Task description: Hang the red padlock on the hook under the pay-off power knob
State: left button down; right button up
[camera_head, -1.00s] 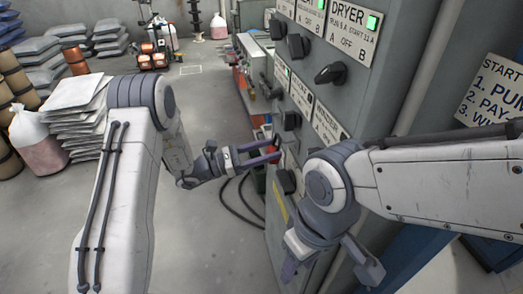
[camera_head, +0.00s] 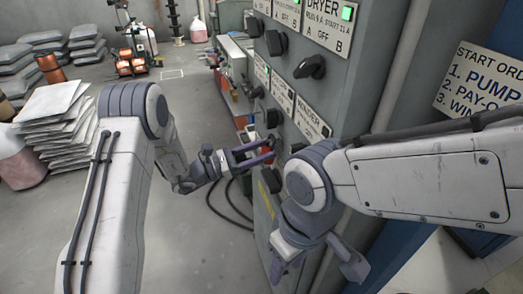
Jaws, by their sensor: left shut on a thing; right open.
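The grey control cabinet (camera_head: 370,75) stands right of centre with black knobs under white labels. A middle knob in the lower row (camera_head: 273,118) sits left of the knob under the winder label (camera_head: 309,120); its own label is too small to read surely. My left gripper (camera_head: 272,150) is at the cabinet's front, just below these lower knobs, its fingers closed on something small. The hook cannot be made out. My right gripper (camera_head: 313,270) is open and empty, low before the cabinet.
A start-order sign (camera_head: 482,80) hangs at the right. Black cables (camera_head: 225,205) lie on the floor beside the cabinet. Stacked sacks (camera_head: 62,120) and an orange machine (camera_head: 130,55) stand farther back left. The floor between is clear.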

dwell(0.3)
pick_arm(q)
jog(key=shift+c, duration=0.9)
grip_release()
